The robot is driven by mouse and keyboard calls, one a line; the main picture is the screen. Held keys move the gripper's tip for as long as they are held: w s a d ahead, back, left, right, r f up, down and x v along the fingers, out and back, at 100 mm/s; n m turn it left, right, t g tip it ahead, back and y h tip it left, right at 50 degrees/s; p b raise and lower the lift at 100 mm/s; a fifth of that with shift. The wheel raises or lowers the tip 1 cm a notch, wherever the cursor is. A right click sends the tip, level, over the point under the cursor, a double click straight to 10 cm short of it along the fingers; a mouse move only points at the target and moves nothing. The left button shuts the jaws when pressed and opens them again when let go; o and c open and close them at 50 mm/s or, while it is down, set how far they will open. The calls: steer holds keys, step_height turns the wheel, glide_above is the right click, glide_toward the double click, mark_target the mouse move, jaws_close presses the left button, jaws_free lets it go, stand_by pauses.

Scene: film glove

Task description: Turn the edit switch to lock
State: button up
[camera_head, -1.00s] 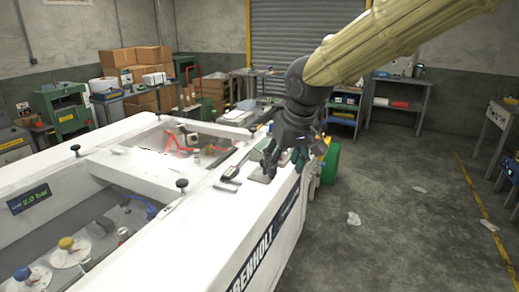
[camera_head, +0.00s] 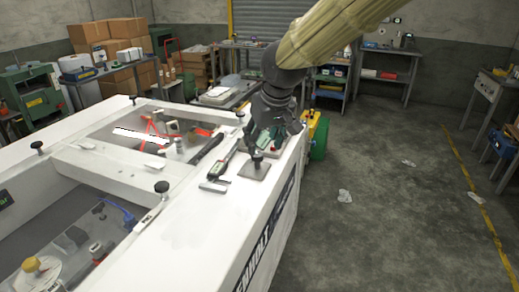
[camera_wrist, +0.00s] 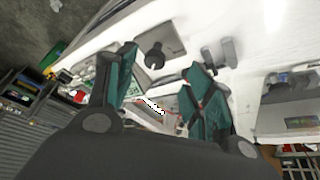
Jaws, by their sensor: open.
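A grey square plate (camera_head: 251,174) with a dark upright knob (camera_head: 257,161) sits on the white machine's near-right top rim; it looks like the switch, but no edit or lock marking can be read. In the wrist view the dark knob (camera_wrist: 155,57) stands on the plate (camera_wrist: 172,38), just beyond my fingertips. My gripper (camera_head: 266,139) hangs over the plate's far side. Its two green-faced fingers are spread with nothing between them, as the wrist view (camera_wrist: 164,66) shows. The knob appears apart from both fingers. Which way the knob points cannot be told.
A caliper-like tool (camera_head: 224,162) and a dark bar (camera_head: 206,149) lie left of the plate. Black clamp knobs (camera_head: 162,187) rise from the white frame (camera_head: 190,235). The concrete floor at right is mostly open.

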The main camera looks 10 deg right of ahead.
mark_target(257, 153)
steer(key=w+f+p, duration=0.1)
steer(key=w+f, duration=0.5)
steer(key=shift+a, duration=0.15)
steer(key=shift+s+f, duration=0.2)
steer(key=shift+s, duration=0.35)
steer(key=shift+s+r, duration=0.35)
steer(key=shift+s, duration=0.4)
steer(key=shift+w+f, duration=0.55)
steer(key=shift+w, duration=0.2)
steer(key=shift+w+f, duration=0.1)
steer(key=shift+w, duration=0.2)
steer(key=shift+c, duration=1.1)
steer(key=shift+s+r, duration=0.3)
steer(key=shift+s, duration=0.15)
steer(key=c, duration=0.8)
